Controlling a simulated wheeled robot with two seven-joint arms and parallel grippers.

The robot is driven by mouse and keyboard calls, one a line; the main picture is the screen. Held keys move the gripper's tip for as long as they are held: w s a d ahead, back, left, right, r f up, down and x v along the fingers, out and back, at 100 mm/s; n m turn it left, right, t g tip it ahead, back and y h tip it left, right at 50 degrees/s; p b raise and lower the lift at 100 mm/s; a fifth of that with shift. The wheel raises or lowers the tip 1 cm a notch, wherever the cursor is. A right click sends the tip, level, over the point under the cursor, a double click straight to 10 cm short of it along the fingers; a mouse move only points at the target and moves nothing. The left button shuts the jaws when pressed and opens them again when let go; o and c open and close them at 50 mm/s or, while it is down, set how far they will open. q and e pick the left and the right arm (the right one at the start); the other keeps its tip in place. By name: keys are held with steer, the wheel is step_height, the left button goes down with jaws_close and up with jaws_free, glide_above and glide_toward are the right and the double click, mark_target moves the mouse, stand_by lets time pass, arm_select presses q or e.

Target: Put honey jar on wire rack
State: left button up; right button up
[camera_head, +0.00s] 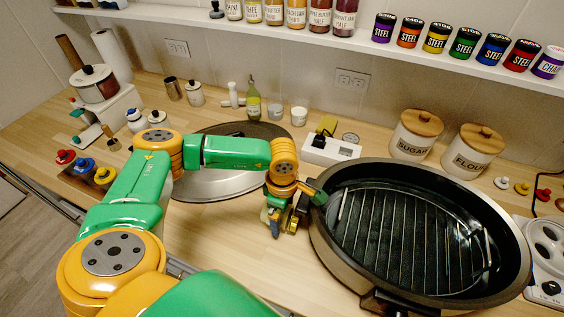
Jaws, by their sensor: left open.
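The wire rack (375,222) lies inside a large oval dark roasting pan (333,262) on the right of the counter. My left gripper (282,230) is open and points down just left of the pan's rim, low over the counter. Small dark and gold parts show around its fingers; I cannot tell whether any of them is a separate thing. I cannot pick out a honey jar for certain. Labelled jars (296,14) stand on the upper shelf, but no honey label is readable. My right gripper is not in view.
A large round metal lid (205,185) lies behind my left arm. Sugar (416,135) and flour (472,150) canisters stand behind the pan. A white box (331,149), a green bottle (253,103) and small jars stand at the back. Bare counter lies in front of the lid.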

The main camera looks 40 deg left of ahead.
arm_select(q)
steer(key=shift+s+a+f, duration=0.1)
steer(key=shift+a+f, duration=0.2)
steer(key=shift+f, duration=0.1)
steer(key=shift+d, duration=0.15)
steer(key=c, duration=1.1)
jaws_close()
